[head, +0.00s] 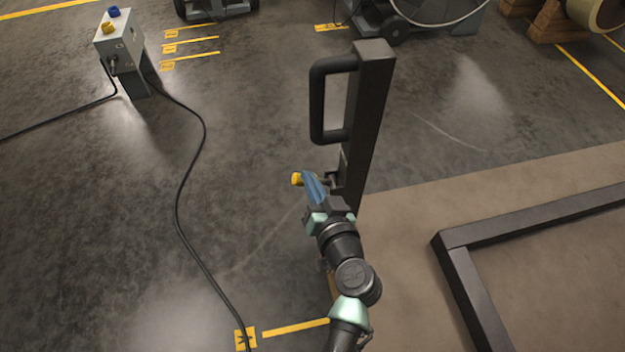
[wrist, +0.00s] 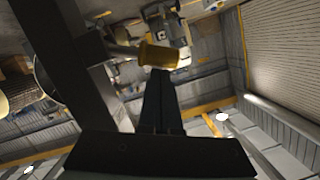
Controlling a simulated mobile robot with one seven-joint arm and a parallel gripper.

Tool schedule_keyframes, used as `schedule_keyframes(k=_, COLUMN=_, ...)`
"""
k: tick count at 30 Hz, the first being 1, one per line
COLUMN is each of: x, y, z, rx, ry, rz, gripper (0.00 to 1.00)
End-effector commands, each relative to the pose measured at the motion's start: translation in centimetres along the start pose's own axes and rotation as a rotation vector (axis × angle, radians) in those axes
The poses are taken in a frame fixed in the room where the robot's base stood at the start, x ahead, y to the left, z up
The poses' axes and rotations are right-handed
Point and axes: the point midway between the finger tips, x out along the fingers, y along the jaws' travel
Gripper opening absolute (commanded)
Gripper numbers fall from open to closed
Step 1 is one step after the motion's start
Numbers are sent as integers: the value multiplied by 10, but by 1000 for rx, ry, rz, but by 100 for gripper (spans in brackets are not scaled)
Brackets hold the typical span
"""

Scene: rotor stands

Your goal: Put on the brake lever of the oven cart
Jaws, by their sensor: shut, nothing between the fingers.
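The brake lever is a short rod with a yellow knob (head: 297,179), sticking out to the left from low on a dark upright post (head: 370,105). The post carries a black loop handle (head: 317,100) and appears to be part of the oven cart. My gripper (head: 312,180) is shut and empty, its bluish fingers beside the knob and partly covering the rod. In the wrist view the yellow knob (wrist: 158,56) lies just beyond the tips of my dark closed fingers (wrist: 160,80). I cannot tell whether they touch.
A dark metal frame (head: 465,270) lies at the right over a beige floor area. A grey control box (head: 120,45) with blue and yellow buttons stands at the upper left, its black cable (head: 180,190) running along the floor. Floor left of the post is otherwise open.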

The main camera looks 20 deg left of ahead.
Motion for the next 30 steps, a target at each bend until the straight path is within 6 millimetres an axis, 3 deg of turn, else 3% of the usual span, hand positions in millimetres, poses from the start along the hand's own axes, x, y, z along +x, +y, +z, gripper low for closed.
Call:
schedule_keyframes(k=17, x=3, y=-3, z=14, rx=-129, ry=-1, rz=31, gripper=0)
schedule_keyframes(k=30, x=11, y=-6, z=45, rx=-487, ry=1, rz=119, gripper=0)
